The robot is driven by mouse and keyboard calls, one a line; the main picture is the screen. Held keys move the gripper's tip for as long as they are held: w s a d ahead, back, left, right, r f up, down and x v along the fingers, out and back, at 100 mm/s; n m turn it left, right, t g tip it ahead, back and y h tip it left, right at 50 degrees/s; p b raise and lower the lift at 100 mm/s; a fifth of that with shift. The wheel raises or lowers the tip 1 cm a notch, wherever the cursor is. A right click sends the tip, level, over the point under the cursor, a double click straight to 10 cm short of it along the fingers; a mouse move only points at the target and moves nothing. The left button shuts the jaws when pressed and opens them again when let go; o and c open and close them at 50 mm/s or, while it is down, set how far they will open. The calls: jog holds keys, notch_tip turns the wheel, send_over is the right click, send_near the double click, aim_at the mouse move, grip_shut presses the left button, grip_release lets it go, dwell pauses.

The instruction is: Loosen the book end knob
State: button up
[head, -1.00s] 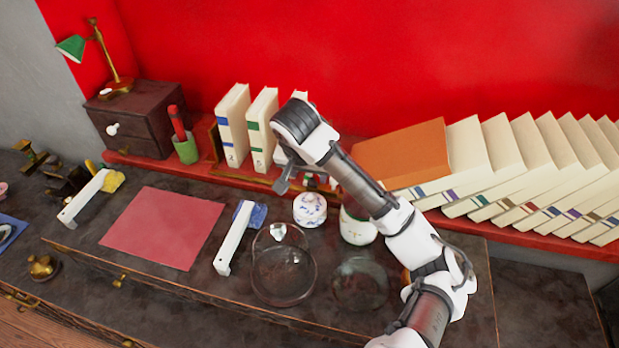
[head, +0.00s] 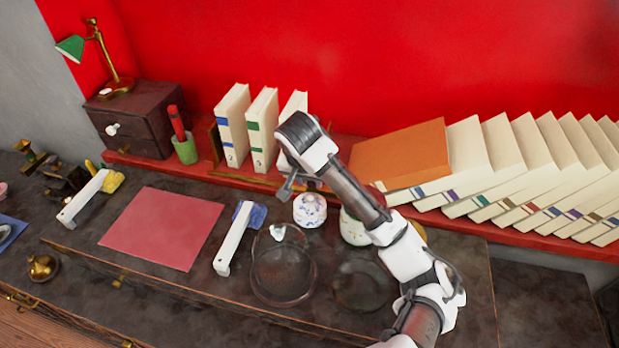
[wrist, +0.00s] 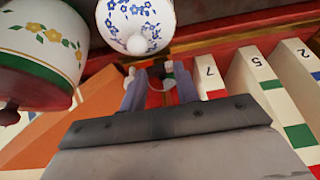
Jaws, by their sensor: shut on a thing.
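The book end is a brass frame with an upright at the left (head: 215,143) and a rail (head: 243,177) along the front of the upright white books (head: 262,125). My gripper (head: 287,188) is low at the rail's right part, beside the rightmost upright book. In the wrist view my gripper's two fingers (wrist: 160,84) are close together on a small piece between them, which I take to be the book end knob. The knob is mostly hidden by the fingers, and its turn cannot be told.
A blue-flowered white jar (head: 310,209) stands close to my gripper, and a lidded white pot (head: 354,228) is partly behind my arm. Glass dishes (head: 283,275) are in front. An orange book (head: 402,156) and several leaning white books (head: 497,150) stand to the right.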

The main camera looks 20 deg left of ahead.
aim_at(305, 183)
jog(key=shift+r+h, duration=0.1)
jog(key=shift+h, duration=0.2)
jog(key=h, duration=0.2)
jog(key=shift+a+n+h+p, duration=0.3)
jog(key=shift+a+n, duration=0.1)
jog(key=h, duration=0.2)
jog(key=a+h, duration=0.1)
jog(key=h, duration=0.1)
jog(key=shift+f+n+t, duration=0.25)
jog(key=shift+n+t, duration=0.05)
jog(key=shift+n, duration=0.1)
jog(key=h, duration=0.2)
jog(key=a+f+n+h, duration=0.1)
jog(key=h, duration=0.1)
jog(key=shift+t, duration=0.3)
jog(key=shift+f+n+h, duration=0.2)
jog(key=shift+h, duration=0.5)
jog(key=shift+f+n+h, duration=0.15)
jog(key=shift+n+h, duration=0.05)
jog(key=shift+h, duration=0.5)
jog(key=shift+f, duration=0.1)
jog(key=o, duration=1)
